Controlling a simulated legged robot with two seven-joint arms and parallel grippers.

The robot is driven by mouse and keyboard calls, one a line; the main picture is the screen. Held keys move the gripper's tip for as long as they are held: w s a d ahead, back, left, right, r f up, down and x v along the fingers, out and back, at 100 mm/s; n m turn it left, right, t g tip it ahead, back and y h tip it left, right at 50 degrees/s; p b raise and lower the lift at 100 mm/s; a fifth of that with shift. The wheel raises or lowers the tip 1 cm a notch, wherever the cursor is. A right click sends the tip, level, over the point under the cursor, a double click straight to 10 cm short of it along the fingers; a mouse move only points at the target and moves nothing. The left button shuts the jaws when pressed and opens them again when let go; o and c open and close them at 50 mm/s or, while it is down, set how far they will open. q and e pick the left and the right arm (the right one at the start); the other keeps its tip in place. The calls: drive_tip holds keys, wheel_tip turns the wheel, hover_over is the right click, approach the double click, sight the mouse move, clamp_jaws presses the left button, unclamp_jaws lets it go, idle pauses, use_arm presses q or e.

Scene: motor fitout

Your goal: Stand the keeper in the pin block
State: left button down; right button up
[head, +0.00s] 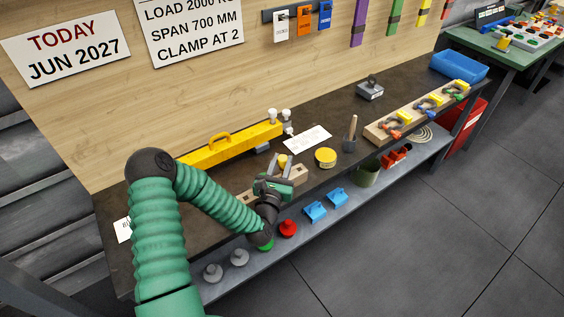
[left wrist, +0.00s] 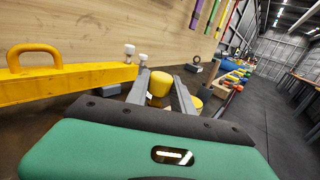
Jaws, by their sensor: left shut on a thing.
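My left gripper (head: 277,174) is over the front edge of the dark workbench, at the wooden pin block (head: 299,175). In the left wrist view its two grey fingers (left wrist: 160,92) are shut on a keeper with a rounded yellow head (left wrist: 160,80). The yellow head also shows just past the gripper in the head view (head: 282,160). The keeper's lower part is hidden, and I cannot tell whether it touches the block. The block is partly covered by my gripper; a dark hole shows near its right end. My right gripper is not in view.
A yellow beam (head: 232,143) with a handle lies behind the gripper. A wooden rack of clamps (head: 420,111) is farther right. The lower shelf holds blue and red parts.

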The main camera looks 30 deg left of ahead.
use_arm(q)
drive_tip(key=shift+f+b, duration=0.6)
drive_tip(key=shift+f, duration=0.2)
drive_tip(key=shift+r, duration=0.1)
drive_tip(key=shift+r+p, duration=0.8)
drive_tip(key=shift+f, duration=0.15)
idle(0.8)
drive_tip(key=shift+f+b, duration=0.3)
drive_tip(key=shift+b, duration=0.05)
drive_tip(key=shift+f+b, duration=0.35)
drive_tip(key=shift+f, duration=0.1)
drive_tip(key=c, duration=1)
unclamp_jaws()
drive_tip(key=shift+r, duration=0.1)
drive_tip(key=shift+d, duration=0.1)
